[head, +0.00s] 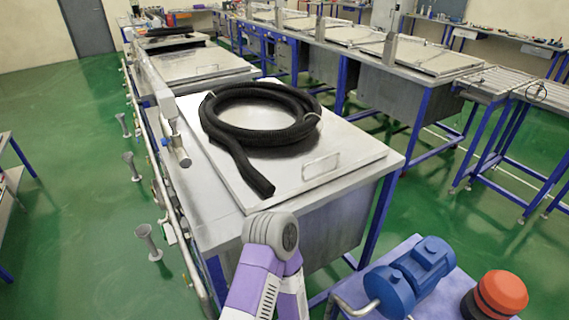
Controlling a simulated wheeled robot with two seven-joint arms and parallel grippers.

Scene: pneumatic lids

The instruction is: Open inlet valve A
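A metal pipe line (180,232) runs along the left side of the row of tanks. A larger metal fitting (181,157) sticks out at the front tank's left edge. A purple and white part of my arm with a grey rounded joint stands at bottom centre, in front of the tank. Neither gripper's fingers show.
A black coiled hose (262,140) lies on the front tank's metal lid (350,153). A blue pump (412,275) and a red-topped object (502,291) are at bottom right. Several flared metal stands (148,241) stand left of the pipe. Green floor (70,200) is open at left.

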